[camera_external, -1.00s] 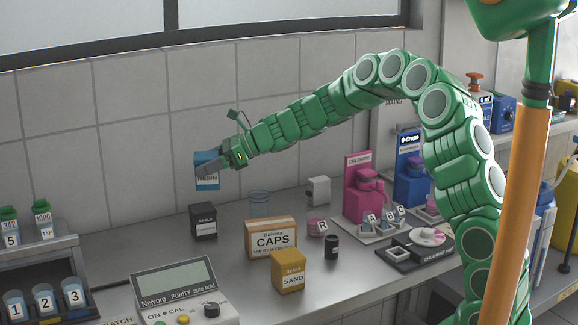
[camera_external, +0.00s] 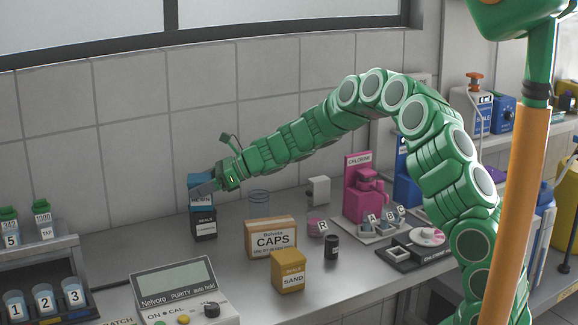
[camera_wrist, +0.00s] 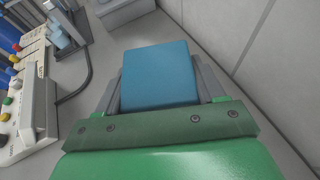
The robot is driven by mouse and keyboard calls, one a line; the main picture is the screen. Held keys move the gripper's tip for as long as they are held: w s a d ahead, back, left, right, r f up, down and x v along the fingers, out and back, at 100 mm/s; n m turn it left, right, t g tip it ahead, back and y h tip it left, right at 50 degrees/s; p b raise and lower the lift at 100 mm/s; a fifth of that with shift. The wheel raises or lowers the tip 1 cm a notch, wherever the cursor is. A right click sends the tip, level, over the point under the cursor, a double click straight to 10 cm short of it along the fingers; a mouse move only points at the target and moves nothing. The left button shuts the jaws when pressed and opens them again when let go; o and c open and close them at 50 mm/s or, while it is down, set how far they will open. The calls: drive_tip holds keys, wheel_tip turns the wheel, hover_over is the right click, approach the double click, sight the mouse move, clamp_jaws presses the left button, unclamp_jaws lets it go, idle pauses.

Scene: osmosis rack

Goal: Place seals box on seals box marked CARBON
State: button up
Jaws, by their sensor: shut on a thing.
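My gripper (camera_external: 207,188) is shut on a blue box (camera_external: 199,180) with a white label that seems to read RESIN. In the wrist view the blue box (camera_wrist: 158,75) sits level between the two grey fingers. A dark box (camera_external: 204,224) with a white SEALS label stands on the counter directly below it; the small second line is too small to read. The blue box appears upright over the dark box's top, very close or touching; I cannot tell which. The dark box is hidden in the wrist view.
A CAPS box (camera_external: 271,240), a clear cup (camera_external: 259,203) and a yellow SAND box (camera_external: 288,272) stand to the right. A purity meter (camera_external: 178,290) is in front. The tiled wall (camera_external: 150,150) is close behind. Bare counter (camera_external: 140,253) lies to the left.

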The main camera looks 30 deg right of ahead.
drive_tip(key=o, duration=1.1)
drive_tip(key=shift+f, duration=0.1)
drive_tip(key=shift+o, duration=0.2)
drive_tip(key=shift+d+r, duration=0.1)
drive_tip(key=shift+r, duration=0.1)
drive_tip(key=v, duration=1.1)
drive_tip(key=shift+s+d, duration=0.2)
drive_tip(key=shift+d, duration=0.15)
drive_tip(key=shift+r, duration=0.15)
